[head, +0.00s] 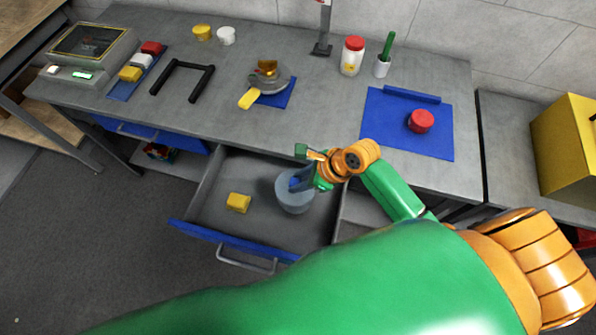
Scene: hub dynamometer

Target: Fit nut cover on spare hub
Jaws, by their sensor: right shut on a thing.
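My right gripper (308,179) reaches into the open drawer at the centre of the head view. It is shut on a small blue piece (294,184), which I take for the nut cover. The piece is at the top of a round pale grey part (294,201), probably the spare hub, inside the drawer. The fingers partly hide both, so I cannot tell whether the blue piece is seated or only above it. My left gripper is not in view.
The drawer (209,191) also holds a yellow block (239,203). On the bench (330,96), a grey hub-like part (277,83) sits on a small blue mat. A red round piece (421,121) lies on a larger blue mat (384,136). A jar (352,57) stands behind.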

